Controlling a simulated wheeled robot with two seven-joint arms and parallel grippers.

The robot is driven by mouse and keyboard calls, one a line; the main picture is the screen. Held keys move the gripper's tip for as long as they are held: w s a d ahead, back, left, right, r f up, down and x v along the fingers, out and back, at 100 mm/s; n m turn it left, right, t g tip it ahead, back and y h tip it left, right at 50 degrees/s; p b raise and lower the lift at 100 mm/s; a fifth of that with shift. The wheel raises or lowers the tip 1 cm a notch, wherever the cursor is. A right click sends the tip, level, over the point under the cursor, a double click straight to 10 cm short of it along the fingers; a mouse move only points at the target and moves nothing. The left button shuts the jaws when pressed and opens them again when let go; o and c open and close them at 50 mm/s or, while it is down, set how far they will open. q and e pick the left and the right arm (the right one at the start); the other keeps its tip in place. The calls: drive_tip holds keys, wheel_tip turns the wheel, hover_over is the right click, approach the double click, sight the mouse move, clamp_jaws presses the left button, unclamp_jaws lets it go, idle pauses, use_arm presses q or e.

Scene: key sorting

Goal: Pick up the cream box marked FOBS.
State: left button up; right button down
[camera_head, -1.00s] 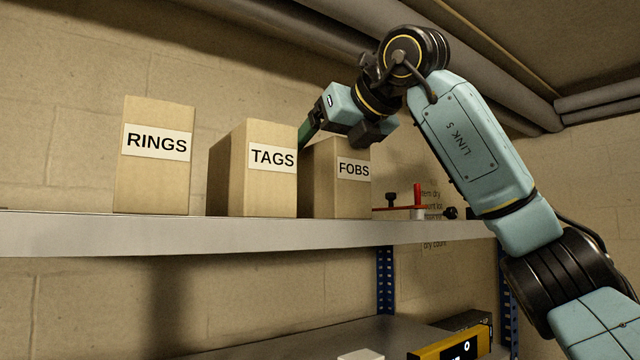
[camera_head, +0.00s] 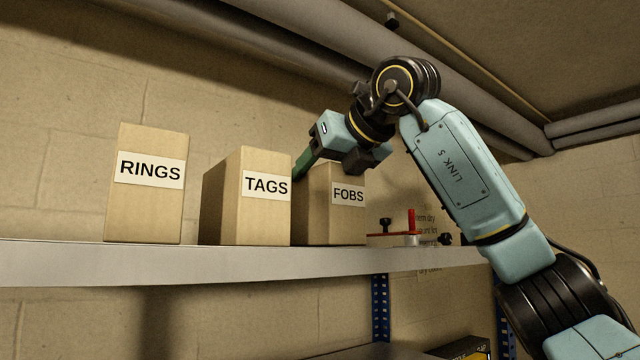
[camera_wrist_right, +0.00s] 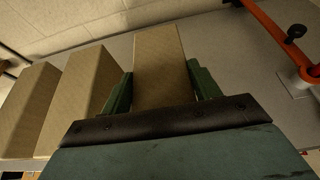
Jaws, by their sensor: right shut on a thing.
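The cream box marked FOBS (camera_head: 347,215) stands upright on the shelf, at the right end of a row of cream boxes. My right gripper (camera_head: 334,166) reaches down over its top from the upper right and is shut on it. In the right wrist view the FOBS box (camera_wrist_right: 160,62) sits between the two green fingers of the gripper (camera_wrist_right: 162,90). The lower ends of the fingers are partly hidden in the head view. The box appears to rest on the shelf. My left gripper is not in view.
The TAGS box (camera_head: 266,215) stands close on the left, with the RINGS box (camera_head: 148,212) farther left. A red-handled item (camera_head: 404,238) lies on the shelf (camera_head: 150,262) to the right. Pipes (camera_head: 300,50) run overhead above my arm.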

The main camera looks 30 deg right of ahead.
wheel_tip(320, 180, up, 10)
idle(0.7)
